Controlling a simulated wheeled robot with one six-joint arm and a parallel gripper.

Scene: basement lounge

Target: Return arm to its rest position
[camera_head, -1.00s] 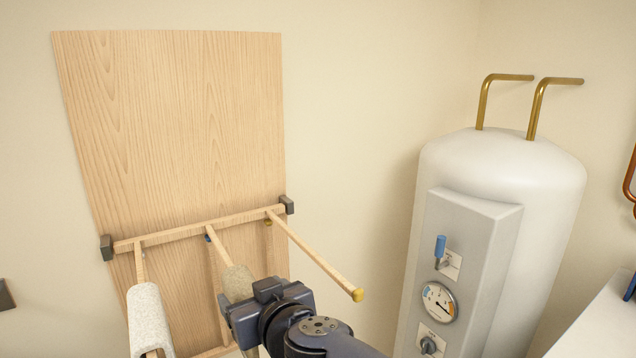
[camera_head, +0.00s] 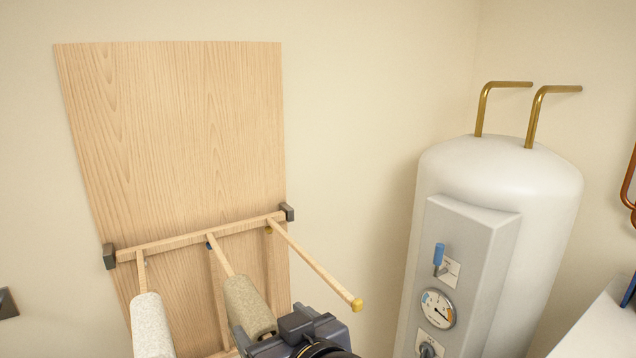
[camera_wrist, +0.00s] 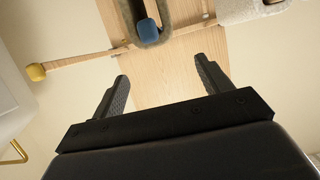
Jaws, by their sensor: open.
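My gripper (camera_wrist: 159,66) is open in the wrist view, its two dark fingers spread wide with nothing between them. In the head view only the dark wrist part of my arm (camera_head: 300,330) shows, at the bottom centre, just right of the middle bar; the fingers are out of sight. A wooden rack on a tall wood panel (camera_head: 180,130) has three bars sticking out. A tan roll (camera_head: 248,305) sits around the middle bar, and its blue end (camera_wrist: 149,28) shows in the wrist view, beyond the fingers and apart from them. A pale roll (camera_head: 150,325) is around the left bar.
The right bar (camera_head: 315,268) is bare, with a yellow tip close to my arm. A white tank (camera_head: 545,210) with brass pipes and a grey control panel (camera_head: 465,240) stands at the right. A white surface (camera_head: 600,325) is at the lower right.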

